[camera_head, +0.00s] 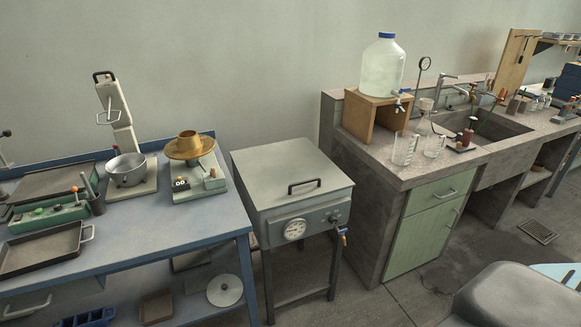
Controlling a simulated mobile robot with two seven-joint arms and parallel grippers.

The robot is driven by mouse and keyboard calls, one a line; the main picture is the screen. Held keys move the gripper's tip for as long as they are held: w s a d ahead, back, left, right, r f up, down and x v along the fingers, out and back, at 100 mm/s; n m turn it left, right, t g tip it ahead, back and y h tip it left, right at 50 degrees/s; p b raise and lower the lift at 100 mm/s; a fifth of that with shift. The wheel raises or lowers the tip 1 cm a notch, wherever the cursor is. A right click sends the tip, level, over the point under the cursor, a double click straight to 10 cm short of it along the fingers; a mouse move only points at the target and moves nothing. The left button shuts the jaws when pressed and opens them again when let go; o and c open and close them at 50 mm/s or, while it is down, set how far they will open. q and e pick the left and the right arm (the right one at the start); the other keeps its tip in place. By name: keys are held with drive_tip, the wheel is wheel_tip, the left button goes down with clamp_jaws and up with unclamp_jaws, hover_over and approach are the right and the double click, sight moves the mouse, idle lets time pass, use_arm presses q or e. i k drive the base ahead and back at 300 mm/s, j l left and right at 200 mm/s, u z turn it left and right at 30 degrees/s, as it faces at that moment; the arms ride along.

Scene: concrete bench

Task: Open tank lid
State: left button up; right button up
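The tank (262,239) is a grey metal box on legs, standing between the blue table and the concrete bench. Its flat lid (270,170) is shut and carries a dark bar handle (304,186) near the front edge. The front panel has a round dial (295,229), a knob and a tap (342,236) at its right corner. Neither of my grippers is in view.
A blue table (150,230) at left holds a pot (127,169), a balance with a brass pan (189,146) and trays. The concrete bench (440,166) at right holds a water bottle (383,66), beakers and a sink. A dark rounded object (520,298) fills the lower right corner. Floor before the tank is partly clear.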

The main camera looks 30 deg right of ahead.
sight(281, 173)
drive_tip(key=z, duration=1.25)
drive_tip(key=i+l, duration=1.25)
